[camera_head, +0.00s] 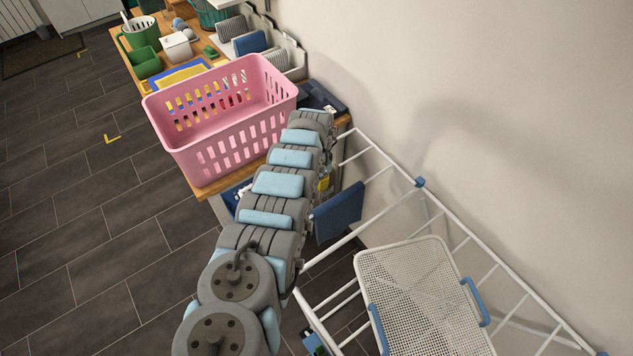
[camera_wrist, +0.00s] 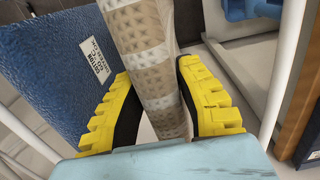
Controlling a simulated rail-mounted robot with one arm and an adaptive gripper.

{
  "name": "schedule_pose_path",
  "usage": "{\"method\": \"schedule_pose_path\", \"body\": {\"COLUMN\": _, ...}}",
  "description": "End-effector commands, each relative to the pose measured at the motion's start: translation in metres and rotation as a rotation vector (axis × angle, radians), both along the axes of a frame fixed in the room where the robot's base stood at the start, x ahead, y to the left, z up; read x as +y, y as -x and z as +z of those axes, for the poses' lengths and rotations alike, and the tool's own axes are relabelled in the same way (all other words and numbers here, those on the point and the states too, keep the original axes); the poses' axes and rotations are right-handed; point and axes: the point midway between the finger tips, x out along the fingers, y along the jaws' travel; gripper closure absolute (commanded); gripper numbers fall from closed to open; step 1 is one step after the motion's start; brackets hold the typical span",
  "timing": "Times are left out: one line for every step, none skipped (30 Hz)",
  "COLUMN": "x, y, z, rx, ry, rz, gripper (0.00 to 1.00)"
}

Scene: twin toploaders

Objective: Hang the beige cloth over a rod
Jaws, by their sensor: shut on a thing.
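In the wrist view, the beige cloth (camera_wrist: 150,60) with a checked, waffled pattern runs down between the two yellow fingers of my gripper (camera_wrist: 163,105), which is shut on it. In the head view, only a small yellow part of my gripper (camera_head: 324,184) shows beside my arm, and I cannot make out the beige cloth there. The white drying rack (camera_head: 470,240) has several rods and stands along the wall at the right. In the wrist view, a white rod (camera_wrist: 288,65) passes to the right of the cloth, apart from it.
A white mesh tray (camera_head: 425,300) covers part of the rack. A pink basket (camera_head: 215,150) stands on the wooden counter (camera_head: 212,187).

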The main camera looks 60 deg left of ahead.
Motion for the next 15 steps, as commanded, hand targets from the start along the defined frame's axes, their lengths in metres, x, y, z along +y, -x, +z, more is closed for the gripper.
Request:
{"method": "schedule_pose_path", "body": {"x": 0.0001, "y": -0.0001, "z": 0.0004, "rx": 0.000, "ry": 0.000, "rz": 0.000, "gripper": 1.00}}
{"method": "schedule_pose_path", "body": {"x": 0.0001, "y": -0.0001, "z": 0.0004, "rx": 0.000, "ry": 0.000, "rz": 0.000, "gripper": 0.62}}
{"method": "schedule_pose_path", "body": {"x": 0.0001, "y": 0.0000, "z": 0.0003, "rx": 0.000, "ry": 0.000, "rz": 0.000, "gripper": 0.50}}
{"method": "schedule_pose_path", "body": {"x": 0.0001, "y": 0.0000, "z": 0.0003, "rx": 0.000, "ry": 0.000, "rz": 0.000, "gripper": 0.42}}
{"method": "schedule_pose_path", "body": {"x": 0.0001, "y": 0.0000, "z": 0.0003, "rx": 0.000, "ry": 0.000, "rz": 0.000, "gripper": 0.42}}
{"method": "schedule_pose_path", "body": {"x": 0.0001, "y": 0.0000, "z": 0.0003, "rx": 0.000, "ry": 0.000, "rz": 0.000, "gripper": 0.42}}
{"method": "schedule_pose_path", "body": {"x": 0.0001, "y": 0.0000, "z": 0.0003, "rx": 0.000, "ry": 0.000, "rz": 0.000, "gripper": 0.42}}
{"method": "schedule_pose_path", "body": {"x": 0.0001, "y": 0.0000, "z": 0.0003, "rx": 0.000, "ry": 0.000, "rz": 0.000, "gripper": 0.42}}
{"method": "schedule_pose_path", "body": {"x": 0.0001, "y": 0.0001, "z": 0.0002, "rx": 0.000, "ry": 0.000, "rz": 0.000, "gripper": 0.42}}
{"method": "schedule_pose_path", "body": {"x": 0.0001, "y": 0.0001, "z": 0.0002, "rx": 0.000, "ry": 0.000, "rz": 0.000, "gripper": 0.42}}
{"method": "schedule_pose_path", "body": {"x": 0.0000, "y": 0.0001, "z": 0.0001, "rx": 0.000, "ry": 0.000, "rz": 0.000, "gripper": 0.42}}
{"method": "schedule_pose_path", "body": {"x": 0.0001, "y": 0.0001, "z": 0.0001, "rx": 0.000, "ry": 0.000, "rz": 0.000, "gripper": 0.42}}
{"method": "schedule_pose_path", "body": {"x": 0.0001, "y": 0.0001, "z": 0.0003, "rx": 0.000, "ry": 0.000, "rz": 0.000, "gripper": 0.42}}
{"method": "schedule_pose_path", "body": {"x": 0.0001, "y": 0.0001, "z": 0.0004, "rx": 0.000, "ry": 0.000, "rz": 0.001, "gripper": 0.42}}
{"method": "schedule_pose_path", "body": {"x": 0.0003, "y": 0.0000, "z": 0.0012, "rx": 0.000, "ry": 0.000, "rz": 0.001, "gripper": 0.42}}
